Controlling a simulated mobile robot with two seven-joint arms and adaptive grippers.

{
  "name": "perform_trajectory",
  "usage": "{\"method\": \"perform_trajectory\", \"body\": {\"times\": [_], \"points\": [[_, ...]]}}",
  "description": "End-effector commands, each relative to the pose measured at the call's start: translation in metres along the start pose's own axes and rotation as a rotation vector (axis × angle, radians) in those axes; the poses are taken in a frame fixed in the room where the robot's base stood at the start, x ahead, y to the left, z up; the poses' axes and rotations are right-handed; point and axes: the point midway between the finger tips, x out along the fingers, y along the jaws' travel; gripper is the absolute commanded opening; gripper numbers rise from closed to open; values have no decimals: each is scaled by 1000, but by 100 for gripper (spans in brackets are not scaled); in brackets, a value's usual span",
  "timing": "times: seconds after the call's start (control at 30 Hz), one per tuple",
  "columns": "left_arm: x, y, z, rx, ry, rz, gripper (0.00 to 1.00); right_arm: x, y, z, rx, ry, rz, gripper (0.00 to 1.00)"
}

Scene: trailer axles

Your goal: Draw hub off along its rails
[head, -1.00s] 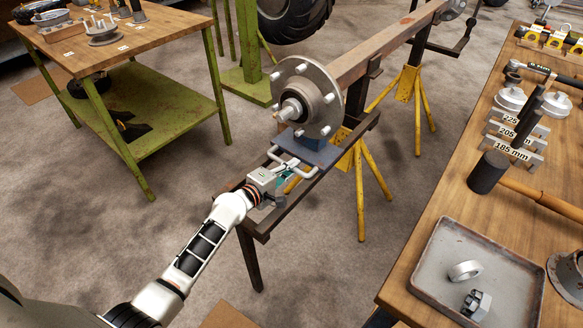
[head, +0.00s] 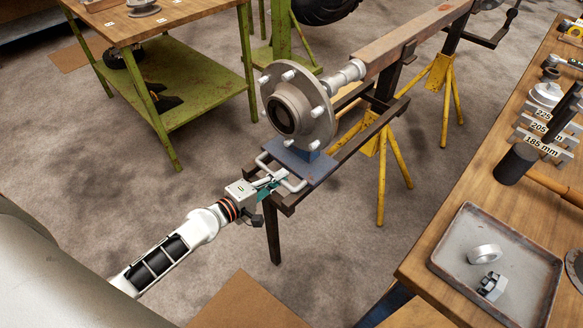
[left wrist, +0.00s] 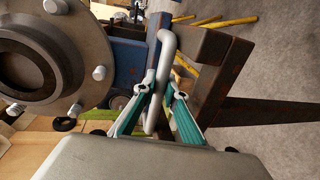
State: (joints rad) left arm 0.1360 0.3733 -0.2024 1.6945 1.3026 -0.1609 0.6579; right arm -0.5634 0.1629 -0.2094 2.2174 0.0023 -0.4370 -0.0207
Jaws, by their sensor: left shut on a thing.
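The hub (head: 314,122) is a grey flanged disc with studs and a dark open bore. It sits on a blue sliding carriage (head: 309,168) on dark rails (head: 375,125). The bare axle spindle (head: 343,76) shows behind the hub, apart from its front face. My left gripper (head: 272,181) is shut on the carriage's pale handle (head: 284,178) at the near end of the rails. In the left wrist view the green-lined fingers (left wrist: 158,105) close around the handle bar, with the hub (left wrist: 50,58) at upper left. My right gripper is not in view.
Yellow stands (head: 380,150) support the rusty axle beam (head: 415,42). A green-legged bench (head: 160,30) is at left. At right, a wooden table (head: 420,262) holds a metal tray (head: 450,275) with a ring and a nut, and a mallet (head: 517,164). Open floor lies at lower left.

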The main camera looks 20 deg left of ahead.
Motion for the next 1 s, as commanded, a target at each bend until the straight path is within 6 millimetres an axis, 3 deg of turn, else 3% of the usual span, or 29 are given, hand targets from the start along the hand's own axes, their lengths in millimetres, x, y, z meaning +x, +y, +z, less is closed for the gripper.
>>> {"method": "perform_trajectory", "body": {"times": [0.2, 0.53, 0.57, 0.6, 1.0], "points": [[-14, -3, 1, 0, -2, -1, 0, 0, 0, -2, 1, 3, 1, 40], [-15, -5, 1, 0, -2, -3, 0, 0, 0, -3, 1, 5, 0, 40], [-15, -5, 1, 0, -2, -3, 19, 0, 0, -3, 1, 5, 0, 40], [-15, -5, 1, -1, -2, -3, 28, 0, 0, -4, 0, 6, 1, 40], [-17, -4, 0, 0, 0, -1, 28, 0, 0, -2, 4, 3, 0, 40]]}}
